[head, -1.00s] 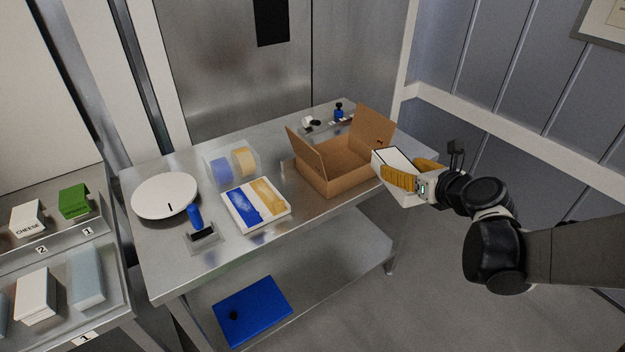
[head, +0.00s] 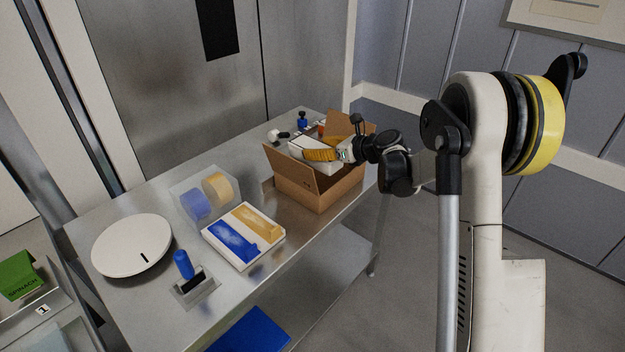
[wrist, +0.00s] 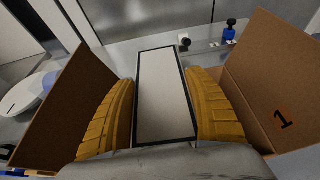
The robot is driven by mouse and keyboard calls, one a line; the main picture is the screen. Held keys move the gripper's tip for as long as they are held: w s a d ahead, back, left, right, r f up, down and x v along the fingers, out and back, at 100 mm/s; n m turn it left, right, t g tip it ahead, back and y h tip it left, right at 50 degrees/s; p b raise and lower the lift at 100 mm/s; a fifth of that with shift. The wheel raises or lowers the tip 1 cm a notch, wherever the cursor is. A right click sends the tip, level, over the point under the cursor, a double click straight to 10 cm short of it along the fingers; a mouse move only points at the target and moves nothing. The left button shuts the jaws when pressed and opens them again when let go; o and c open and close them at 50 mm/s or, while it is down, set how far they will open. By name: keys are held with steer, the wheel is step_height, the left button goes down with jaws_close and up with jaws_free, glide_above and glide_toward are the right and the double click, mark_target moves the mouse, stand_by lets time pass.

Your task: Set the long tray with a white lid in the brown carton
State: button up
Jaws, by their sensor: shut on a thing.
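My gripper (wrist: 165,115) is shut on a long tray with a white lid and dark rim (wrist: 165,92). One ribbed yellow finger lies along each long side of the tray. In the head view my gripper (head: 322,155) holds the tray (head: 301,146) over the opening of the brown carton (head: 322,190). The carton is open, with its flaps standing up. In the wrist view the carton's flaps (wrist: 65,105) rise to the left and right of the tray, and the right one bears a "1". The carton's floor is hidden, and I cannot tell how deep the tray sits.
On the steel table (head: 135,205) are a white round plate (head: 132,246), a blue-handled tool (head: 183,265), a flat box with blue and yellow patches (head: 243,236) and a clear container of rolls (head: 205,195). A small blue bottle (head: 302,121) stands behind the carton.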

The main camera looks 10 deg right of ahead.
step_height(320, 180, down, 9)
steer(key=b, duration=0.3)
steer(key=shift+s+d+f+b, duration=0.1)
steer(key=shift+f+b, duration=0.1)
steer(key=shift+b, duration=0.1)
steer(key=shift+r, duration=0.1)
steer(key=o, duration=1.4)
steer(key=shift+c, duration=0.2)
